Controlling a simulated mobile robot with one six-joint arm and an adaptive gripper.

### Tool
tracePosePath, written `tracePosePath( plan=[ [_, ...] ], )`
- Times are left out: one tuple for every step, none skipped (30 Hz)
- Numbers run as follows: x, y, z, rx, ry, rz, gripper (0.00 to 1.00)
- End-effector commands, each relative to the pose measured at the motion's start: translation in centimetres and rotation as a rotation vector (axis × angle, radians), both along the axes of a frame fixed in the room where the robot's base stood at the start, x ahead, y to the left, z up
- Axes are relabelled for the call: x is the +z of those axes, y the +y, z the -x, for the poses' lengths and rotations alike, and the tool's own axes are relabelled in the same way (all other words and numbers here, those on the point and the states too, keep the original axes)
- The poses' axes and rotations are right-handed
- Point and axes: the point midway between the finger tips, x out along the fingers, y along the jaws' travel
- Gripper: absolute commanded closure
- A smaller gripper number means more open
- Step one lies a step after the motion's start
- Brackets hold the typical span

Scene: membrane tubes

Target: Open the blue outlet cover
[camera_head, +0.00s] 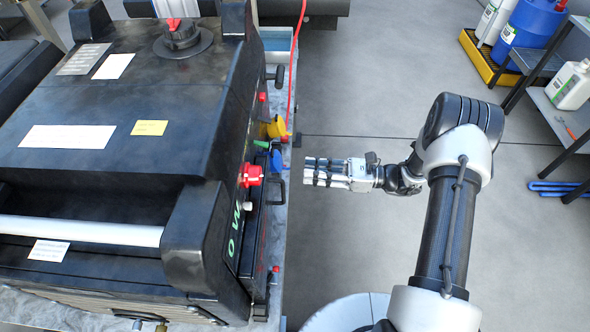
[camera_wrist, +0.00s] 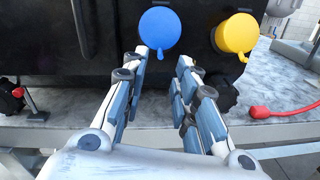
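The blue outlet cover (camera_wrist: 160,27) is a round cap with a small tab at its bottom, on the front of a black machine. It looks closed in the wrist view. In the head view it is a small blue shape (camera_head: 276,160) on the machine's right side. My gripper (camera_wrist: 163,60) is open and empty, its fingers pointing at the machine just below the blue cover, with a gap left to it. In the head view my gripper (camera_head: 307,172) is right of the cover, apart from the machine.
A yellow cover (camera_wrist: 236,33) sits right of the blue one. A red valve (camera_head: 250,175) and a black handle (camera_head: 281,190) stick out nearby. A red plug with a cable (camera_wrist: 262,112) lies on the grey ledge. The floor right of the machine is clear around my arm.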

Motion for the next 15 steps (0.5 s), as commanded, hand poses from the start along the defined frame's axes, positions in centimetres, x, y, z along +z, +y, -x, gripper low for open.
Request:
tracePosePath(
  plan=[
    [-0.1, 1.1, -0.1, 0.004, 0.000, 0.000, 0.73],
    [-0.1, 1.7, -0.1, 0.004, 0.000, 0.000, 0.73],
    [-0.1, 2.4, -0.2, 0.003, 0.000, -0.001, 0.73],
    [-0.1, 2.9, -0.2, 0.004, 0.000, 0.000, 0.73],
    [-0.1, 3.3, -0.3, 0.003, 0.000, -0.001, 0.73],
    [-0.1, 3.8, -0.4, 0.002, 0.000, 0.000, 0.73],
    [-0.1, 4.2, -0.4, 0.003, 0.000, -0.001, 0.73],
    [-0.1, 4.4, -0.4, 0.002, 0.001, 0.000, 0.73],
    [0.0, 4.8, -0.5, 0.001, 0.000, 0.000, 0.73],
    [0.0, 5.0, -0.5, 0.000, 0.000, 0.000, 0.73],
    [0.0, 5.2, -0.5, 0.001, 0.000, 0.000, 0.73],
    [0.0, 5.3, -0.6, 0.000, 0.000, 0.001, 0.73],
    [0.0, 5.4, -0.6, 0.000, 0.000, 0.000, 0.73],
    [0.0, 5.4, -0.6, 0.000, 0.000, 0.000, 0.73],
    [0.0, 5.5, -0.6, -0.001, -0.001, 0.000, 0.73]
  ],
)
